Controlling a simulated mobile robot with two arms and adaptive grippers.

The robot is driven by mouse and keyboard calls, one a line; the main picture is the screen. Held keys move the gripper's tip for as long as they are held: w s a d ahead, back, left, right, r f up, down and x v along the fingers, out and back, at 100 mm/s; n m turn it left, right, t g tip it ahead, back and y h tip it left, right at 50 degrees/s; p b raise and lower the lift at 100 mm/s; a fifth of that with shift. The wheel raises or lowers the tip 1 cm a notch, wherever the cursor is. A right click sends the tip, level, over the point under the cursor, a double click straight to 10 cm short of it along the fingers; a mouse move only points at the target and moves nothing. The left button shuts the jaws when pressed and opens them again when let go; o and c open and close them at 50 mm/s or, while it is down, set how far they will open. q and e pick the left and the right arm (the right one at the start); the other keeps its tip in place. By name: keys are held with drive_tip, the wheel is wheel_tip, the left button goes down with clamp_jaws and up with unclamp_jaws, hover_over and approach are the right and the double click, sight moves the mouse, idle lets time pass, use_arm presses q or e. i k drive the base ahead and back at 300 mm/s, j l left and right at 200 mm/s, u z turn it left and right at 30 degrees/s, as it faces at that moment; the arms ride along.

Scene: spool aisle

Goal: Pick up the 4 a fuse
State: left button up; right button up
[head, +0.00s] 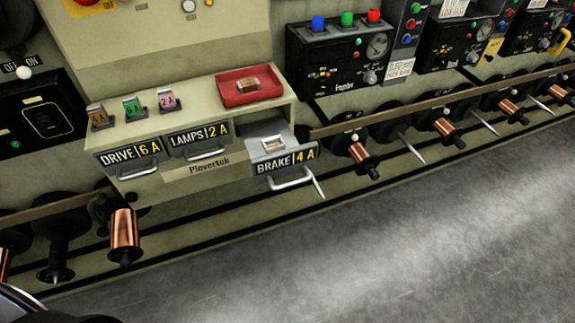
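Three small fuses stand in a row on top of the beige cabinet in the head view. The left one is brown-orange and its small label seems to read 4 A (98,114). Beside it are a green 6 A fuse (132,106) and a pink 2 A fuse (166,99). A brown-orange piece (248,85), like a fuse, lies in the red tray (274,92) to their right; I cannot read a label on it. The BRAKE 4 A drawer (285,165) is pulled open, with a small pale holder (273,144) inside.
The DRIVE 6 A drawer (129,158) and LAMPS 2 A drawer (199,140) are shut. Copper spools (124,232) stick out along a rail below and to the right. The grey floor (400,230) is clear in front.

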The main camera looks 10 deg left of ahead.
sight(97, 113)
drive_tip(key=u, duration=1.6)
